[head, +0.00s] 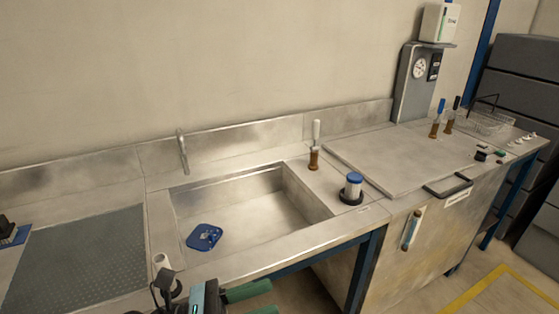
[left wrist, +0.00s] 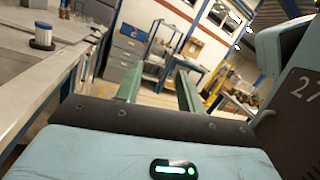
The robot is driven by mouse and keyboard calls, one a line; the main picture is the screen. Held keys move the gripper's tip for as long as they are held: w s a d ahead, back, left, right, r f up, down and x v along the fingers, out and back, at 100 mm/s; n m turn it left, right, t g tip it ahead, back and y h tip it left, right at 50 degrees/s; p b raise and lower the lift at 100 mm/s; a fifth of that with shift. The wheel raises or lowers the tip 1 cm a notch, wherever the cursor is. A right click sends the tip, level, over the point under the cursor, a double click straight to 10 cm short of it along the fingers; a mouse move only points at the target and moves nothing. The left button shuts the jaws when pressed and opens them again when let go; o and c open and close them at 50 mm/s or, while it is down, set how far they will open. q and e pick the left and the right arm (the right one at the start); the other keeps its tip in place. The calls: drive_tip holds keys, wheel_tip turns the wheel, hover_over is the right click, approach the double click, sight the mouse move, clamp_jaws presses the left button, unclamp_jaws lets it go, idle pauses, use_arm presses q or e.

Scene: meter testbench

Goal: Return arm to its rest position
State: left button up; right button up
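My left gripper (head: 262,300) shows at the bottom edge of the head view, with green fingers, in front of the bench near the sink. In the left wrist view its two green fingers (left wrist: 158,90) stand apart, with nothing between them. The gripper is open and empty, beside the bench's front edge. My right gripper is in neither view.
The steel bench holds a sink (head: 250,212) with a blue item (head: 204,237) inside. A blue-lidded jar (head: 353,188) stands right of it and also shows in the left wrist view (left wrist: 42,36). A wire basket (head: 488,124) stands at the far right. Floor in front is free.

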use_arm(q)
drive_tip(key=w+a+f+n+t+y, duration=0.1)
drive_tip(key=a+f+n+t+y, duration=0.3)
drive_tip(key=n, duration=0.6)
drive_tip(key=a+f+n+t+y, duration=0.25)
drive_tip(key=f+n, duration=0.35)
drive_tip(key=n, duration=0.4)
drive_tip(key=w+a+f+n+t+y, duration=0.1)
drive_tip(key=a+f+n+t+y, duration=0.2)
drive_tip(key=f+n+t+y, duration=0.5)
drive_tip(key=s+a+f+n+g+y, duration=0.1)
drive_tip(key=s+a+f+n+g, duration=0.2)
drive_tip(key=s+f+n, duration=0.6)
drive_tip(key=s+a+f+n+g+y, duration=0.2)
drive_tip(key=s+a+f+n+g, duration=0.2)
drive_tip(key=s+f+n+g, duration=0.3)
wheel_tip(320, 180, down, 2)
drive_tip(key=s+n, duration=0.2)
drive_tip(key=shift+s+a+n+g, duration=0.15)
drive_tip(key=shift+s+n+g, duration=0.1)
drive_tip(key=shift+n+g, duration=0.1)
